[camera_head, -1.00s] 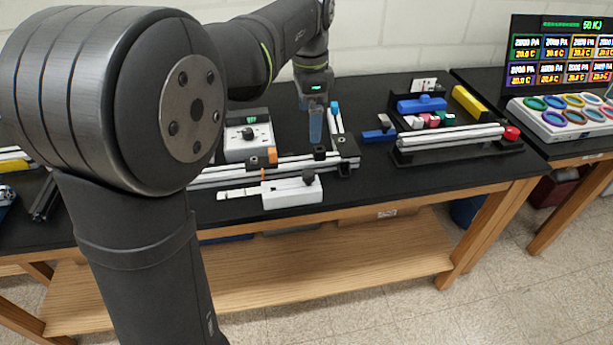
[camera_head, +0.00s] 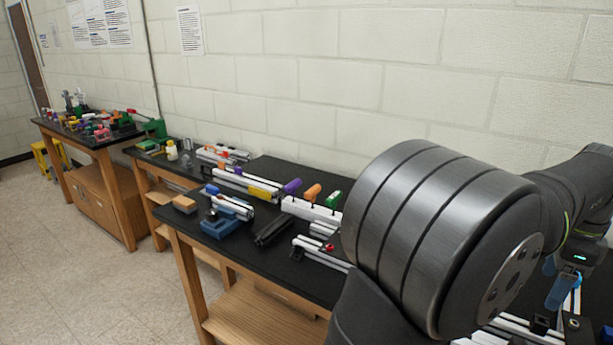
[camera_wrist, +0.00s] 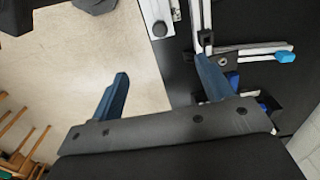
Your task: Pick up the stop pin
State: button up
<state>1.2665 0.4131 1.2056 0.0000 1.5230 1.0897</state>
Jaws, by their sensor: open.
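I cannot tell for sure which piece is the stop pin. Coloured pieces stand along a white rack on the left table in the head view: a purple one (camera_head: 292,186), an orange one (camera_head: 312,192) and a green one (camera_head: 333,199). A small red piece (camera_head: 329,247) sits on a rail in front of them. My gripper (camera_head: 563,290) is far to the right of these, partly hidden by my own arm. In the wrist view my gripper (camera_wrist: 163,84) has its two blue fingers wide apart with nothing between them.
Below my gripper are an aluminium frame (camera_wrist: 250,50) with a blue-tipped end (camera_wrist: 285,56) and a white device with a dark knob (camera_wrist: 160,28). A blue block assembly (camera_head: 220,226) and rails crowd the left table. A further table (camera_head: 95,135) holds several coloured parts.

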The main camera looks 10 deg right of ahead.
jog(key=shift+c, duration=1.4)
jog(key=n+t+h, duration=0.1)
jog(key=n+h, duration=0.3)
jog(key=n, duration=0.8)
send_near(519, 343)
jog(key=shift+n, duration=0.3)
jog(key=shift+x, duration=4.75)
